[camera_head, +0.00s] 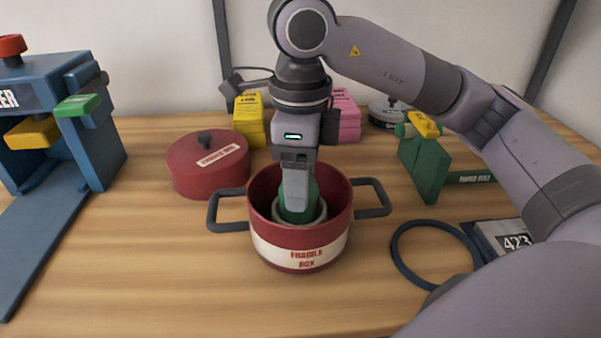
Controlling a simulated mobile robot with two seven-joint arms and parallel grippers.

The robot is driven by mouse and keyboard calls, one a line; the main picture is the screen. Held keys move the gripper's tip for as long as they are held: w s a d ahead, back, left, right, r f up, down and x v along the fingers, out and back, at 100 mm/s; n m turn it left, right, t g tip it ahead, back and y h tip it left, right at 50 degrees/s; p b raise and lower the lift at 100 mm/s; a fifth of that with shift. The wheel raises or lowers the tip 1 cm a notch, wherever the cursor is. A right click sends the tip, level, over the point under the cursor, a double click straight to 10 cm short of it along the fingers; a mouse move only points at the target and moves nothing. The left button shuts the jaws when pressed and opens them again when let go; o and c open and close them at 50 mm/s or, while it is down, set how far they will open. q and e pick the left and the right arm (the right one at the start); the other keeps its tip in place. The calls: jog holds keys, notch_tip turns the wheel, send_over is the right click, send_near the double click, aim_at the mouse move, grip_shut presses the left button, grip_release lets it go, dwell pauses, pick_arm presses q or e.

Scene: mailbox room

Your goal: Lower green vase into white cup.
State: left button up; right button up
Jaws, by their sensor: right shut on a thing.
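My right gripper (297,200) points straight down into a red pot (262,215). It is shut on the green vase (312,198), which shows on both sides of the fingers. The vase's lower part is inside a pale round rim, which looks like the white cup (322,213), standing in the pot. The vase's base is hidden, so I cannot tell if it touches the cup's bottom. My left gripper is out of view.
The pot has two grey handles (226,212) and a "Fragile box" label. A red lid (208,165) lies behind left. A blue machine (85,125) stands at left, a green tool (425,165) and blue ring (432,225) at right. The front table is clear.

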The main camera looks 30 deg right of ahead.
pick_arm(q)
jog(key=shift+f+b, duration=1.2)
pick_arm(e)
jog(key=shift+f, duration=1.4)
jog(key=o, duration=1.3)
notch_tip(320, 180, up, 6)
jog(key=shift+f+p, duration=0.1)
jog(key=shift+p, duration=0.85)
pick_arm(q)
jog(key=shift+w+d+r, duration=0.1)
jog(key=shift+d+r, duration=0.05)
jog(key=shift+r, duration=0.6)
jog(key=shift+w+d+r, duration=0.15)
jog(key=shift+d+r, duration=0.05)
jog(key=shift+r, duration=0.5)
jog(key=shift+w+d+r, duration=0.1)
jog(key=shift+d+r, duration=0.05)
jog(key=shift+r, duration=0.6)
pick_arm(e)
jog(key=shift+r, duration=0.75)
